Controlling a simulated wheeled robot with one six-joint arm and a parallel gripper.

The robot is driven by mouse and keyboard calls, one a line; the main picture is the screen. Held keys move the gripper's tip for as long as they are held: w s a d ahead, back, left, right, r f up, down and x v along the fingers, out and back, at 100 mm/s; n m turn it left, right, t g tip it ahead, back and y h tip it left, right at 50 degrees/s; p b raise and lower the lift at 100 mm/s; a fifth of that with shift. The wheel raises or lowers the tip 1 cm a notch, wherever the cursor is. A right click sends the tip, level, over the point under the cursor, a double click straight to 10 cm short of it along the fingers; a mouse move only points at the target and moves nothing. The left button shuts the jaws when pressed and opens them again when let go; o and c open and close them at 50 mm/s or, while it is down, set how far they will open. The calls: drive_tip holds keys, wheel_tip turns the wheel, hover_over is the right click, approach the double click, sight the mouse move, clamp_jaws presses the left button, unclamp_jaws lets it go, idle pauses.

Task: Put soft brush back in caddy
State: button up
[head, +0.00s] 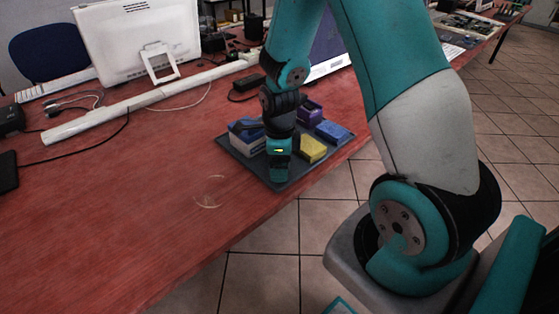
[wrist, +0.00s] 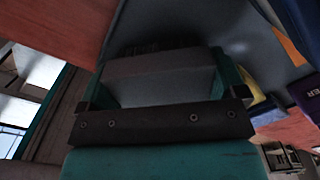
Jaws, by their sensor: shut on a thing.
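My gripper (head: 280,178) points down over the near left part of a dark grey tray (head: 233,154), at the table's front edge. In the wrist view its teal fingers (wrist: 160,85) are shut on a grey block (wrist: 160,66) with a dark ridged edge. The block looks like the soft brush, but its shape is mostly hidden. In the head view the gripper covers it. I cannot tell its height above the tray. The tray is the only caddy-like holder I see.
On the tray are a blue-and-white box (head: 246,143) left of my gripper, a yellow block (head: 312,149) to its right, a blue block (head: 332,131) and a purple box (head: 310,111). The front left table is clear.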

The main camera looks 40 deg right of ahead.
drive_tip(key=o, duration=0.6)
drive_tip(key=shift+f, duration=0.15)
wheel_tip(320, 180, up, 12)
drive_tip(key=p, duration=0.1)
drive_tip(key=s+a+r+n+y, duration=0.1)
drive_tip(key=s+a+r+n, duration=0.3)
drive_tip(key=a+n, duration=0.3)
drive_tip(key=s+a+r+n+y, duration=0.1)
drive_tip(key=s+a+r+n, duration=0.3)
drive_tip(key=n, duration=1.1)
drive_tip(key=s+a+r+n+y, duration=0.2)
drive_tip(key=s+a+r+n, duration=0.2)
drive_tip(key=s+a+n, duration=0.4)
drive_tip(key=a+n, duration=0.1)
drive_tip(key=n, duration=0.2)
drive_tip(key=shift+s+a+n, duration=0.15)
drive_tip(key=shift+a+n, duration=0.2)
drive_tip(key=shift+n, duration=0.05)
